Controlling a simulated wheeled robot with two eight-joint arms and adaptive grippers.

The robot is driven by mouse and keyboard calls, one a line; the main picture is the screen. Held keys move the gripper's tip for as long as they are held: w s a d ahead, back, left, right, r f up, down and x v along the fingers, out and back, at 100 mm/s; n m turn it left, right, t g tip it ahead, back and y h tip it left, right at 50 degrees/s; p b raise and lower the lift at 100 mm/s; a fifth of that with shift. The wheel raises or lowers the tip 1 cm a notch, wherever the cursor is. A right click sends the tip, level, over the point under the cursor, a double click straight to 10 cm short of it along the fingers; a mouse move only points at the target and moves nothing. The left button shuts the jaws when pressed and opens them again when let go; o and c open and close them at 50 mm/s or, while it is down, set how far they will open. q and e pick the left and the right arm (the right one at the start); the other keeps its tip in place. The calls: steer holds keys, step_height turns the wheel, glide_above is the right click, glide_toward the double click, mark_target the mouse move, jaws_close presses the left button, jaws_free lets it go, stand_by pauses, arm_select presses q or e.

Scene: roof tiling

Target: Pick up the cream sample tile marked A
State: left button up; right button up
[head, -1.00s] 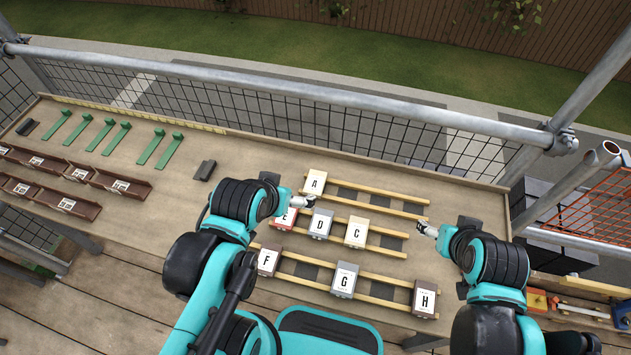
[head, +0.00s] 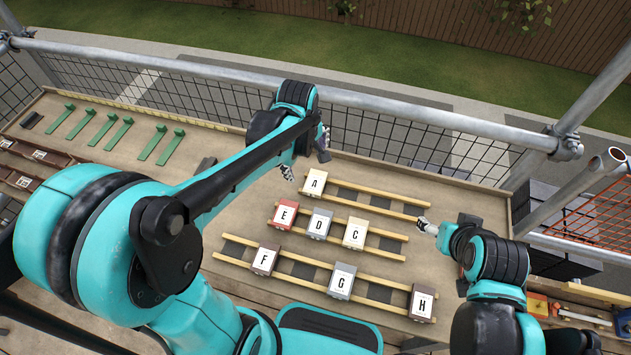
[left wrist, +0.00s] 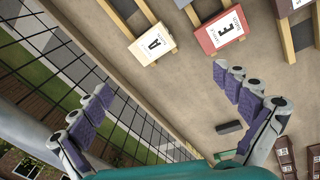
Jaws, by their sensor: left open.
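The cream sample tile marked A (head: 315,182) sits at the left end of the back pair of wooden rails. It also shows in the left wrist view (left wrist: 151,43), beyond my fingers near the top. My left gripper (head: 287,172) is just left of the tile and apart from it. In the left wrist view my left gripper (left wrist: 165,105) is open, with nothing between its fingers. My right gripper (head: 427,225) is at the right ends of the rails, small in the head view; its jaw opening cannot be made out.
The red tile E (head: 285,214) is close in front of tile A. Tiles D (head: 319,223) and C (head: 354,233) share its rails. Tiles F (head: 265,259), G (head: 342,281) and H (head: 422,302) sit on the front rails. A mesh guardrail (head: 390,133) runs behind the table.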

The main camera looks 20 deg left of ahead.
mark_target(315, 182)
arm_select(q)
steer(key=w+f+n, duration=0.1)
steer(key=f, duration=0.1)
steer(key=w+f+n+g, duration=0.1)
steer(key=w+f+n, duration=0.2)
steer(key=f, duration=0.1)
steer(key=shift+w+d+f+n+g, duration=0.1)
steer(key=shift+w+d+n+g, duration=0.1)
steer(key=shift+d+n+g, duration=0.15)
step_height(315, 182, down, 3)
steer(key=shift+r+b, duration=0.15)
steer(key=shift+b, duration=0.3)
steer(key=f+b, duration=0.1)
steer(key=f, duration=0.1)
steer(key=f+b, duration=0.1)
steer(key=f, duration=0.2)
steer(key=shift+s+d+f, duration=0.1)
steer(key=shift+d+f, duration=0.1)
steer(key=shift+f, duration=0.05)
steer(key=shift+r, duration=0.1)
arm_select(e)
steer(key=f, duration=0.3)
steer(key=shift+w+f, duration=0.15)
steer(key=shift+w, duration=0.2)
arm_select(q)
steer(key=c, duration=1.3)
